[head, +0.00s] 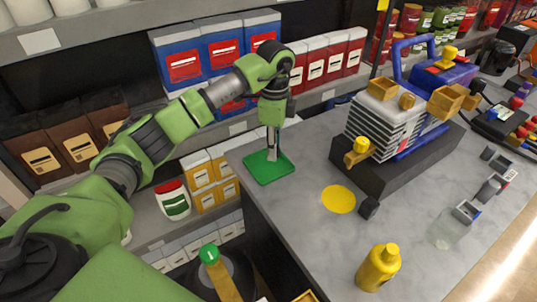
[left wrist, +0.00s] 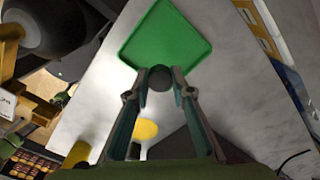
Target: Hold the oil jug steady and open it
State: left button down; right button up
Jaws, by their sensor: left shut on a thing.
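The oil jug appears to be the yellow bottle (head: 378,270) standing upright at the front of the grey counter in the head view. Its top looks yellow; whether it is capped is too small to tell. My left gripper (head: 272,153) points down over the green tray (head: 261,174) at the counter's left corner, well apart from the bottle. In the left wrist view its fingertips (left wrist: 160,82) are shut on a small dark round piece (left wrist: 160,76), possibly a cap. I cannot tell whether the piece touches the tray. My right gripper is not in view.
A yellow disc (head: 338,199) lies on the counter (head: 305,240) between tray and bottle. The pump assembly (head: 385,125) stands on a dark base behind it. Small grey parts (head: 489,187) lie to the right. Shelves with boxes stand behind and left.

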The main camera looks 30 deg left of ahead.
aim_at(268, 165)
pick_arm(q)
jog(key=shift+w+a+f, duration=0.1)
jog(key=shift+a+f, duration=0.45)
jog(key=shift+f, duration=0.05)
jog(key=f, duration=0.1)
jog(key=f+p, duration=0.1)
jog(key=f, duration=0.1)
jog(key=shift+a+f, duration=0.35)
jog(key=shift+f, duration=0.15)
jog(key=shift+f, duration=0.1)
jog(key=c, duration=1.8)
grip_release()
